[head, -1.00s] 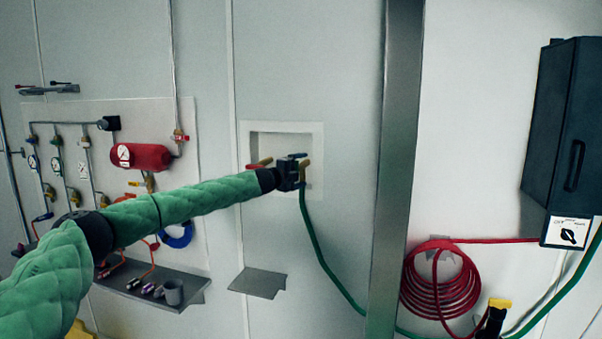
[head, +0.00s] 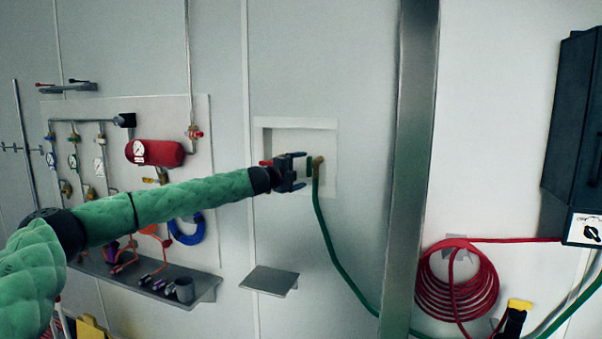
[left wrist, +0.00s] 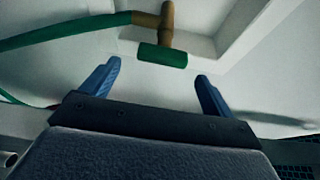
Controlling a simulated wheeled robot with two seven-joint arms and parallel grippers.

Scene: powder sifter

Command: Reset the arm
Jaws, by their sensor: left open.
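My left arm in its green padded sleeve reaches in from the left in the head view. My left gripper (head: 303,171) is open and empty in front of the recessed wall box (head: 325,135). In the left wrist view its two blue fingers (left wrist: 158,82) stand apart with nothing between them. A brass fitting with a green handle (head: 317,166) sits at the box, just right of the fingertips and apart from them. In the left wrist view the green handle (left wrist: 162,55) lies beyond the fingertips. My right gripper is not in view.
A small grey shelf (head: 270,281) juts out below the box. A green hose (head: 330,245) hangs from the fitting. A metal post (head: 411,180), a coiled red hose (head: 456,285) and a dark cabinet (head: 570,130) stand right. A gauge panel with a red cylinder (head: 155,152) is left.

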